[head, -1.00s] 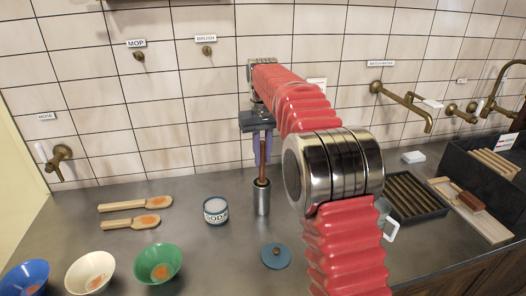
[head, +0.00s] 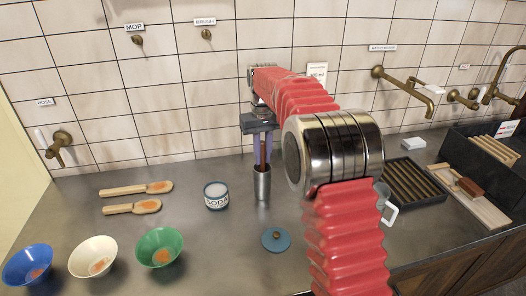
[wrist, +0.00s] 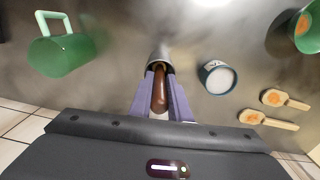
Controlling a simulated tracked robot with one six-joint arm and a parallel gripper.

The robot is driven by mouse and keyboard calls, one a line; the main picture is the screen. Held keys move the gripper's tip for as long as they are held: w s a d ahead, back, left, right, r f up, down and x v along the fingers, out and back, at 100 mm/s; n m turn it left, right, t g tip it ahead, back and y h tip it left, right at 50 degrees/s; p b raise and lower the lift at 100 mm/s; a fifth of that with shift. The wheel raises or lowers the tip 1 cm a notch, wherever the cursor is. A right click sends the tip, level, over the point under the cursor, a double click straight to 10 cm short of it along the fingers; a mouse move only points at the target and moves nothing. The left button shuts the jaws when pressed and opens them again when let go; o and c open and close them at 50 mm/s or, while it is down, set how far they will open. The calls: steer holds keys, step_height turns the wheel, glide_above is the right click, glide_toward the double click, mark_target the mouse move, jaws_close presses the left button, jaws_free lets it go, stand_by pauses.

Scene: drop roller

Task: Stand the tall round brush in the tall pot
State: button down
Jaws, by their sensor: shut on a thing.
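My gripper (head: 262,163) is shut on the brown handle of the tall round brush (head: 264,150) and holds it upright. The tall pot (head: 262,187), a narrow metal cylinder, stands on the counter directly below. In the head view the brush's lower part runs down to the pot's mouth and looks to be inside it; its lower end is hidden. The wrist view shows the brown handle (wrist: 160,92) between my purple fingers, with the pot's rim (wrist: 160,57) just beyond. My fingertips are close to the rim; I cannot tell whether they touch it.
A soda tin (head: 216,196) stands just left of the pot, and a blue lid (head: 276,240) lies in front. Two wooden scoops (head: 135,189) and several bowls (head: 160,247) are farther left. A dark slatted tray (head: 408,187) lies to the right. The tiled wall is behind.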

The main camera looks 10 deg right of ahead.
mark_target(263, 142)
steer(key=shift+f, duration=0.25)
steer(key=c, duration=1.6)
jaws_free()
steer(key=shift+o, duration=0.7)
steer(key=o, duration=1.1)
steer(key=shift+r, duration=0.15)
steer(key=shift+r, duration=3.35)
steer(key=shift+r, duration=0.15)
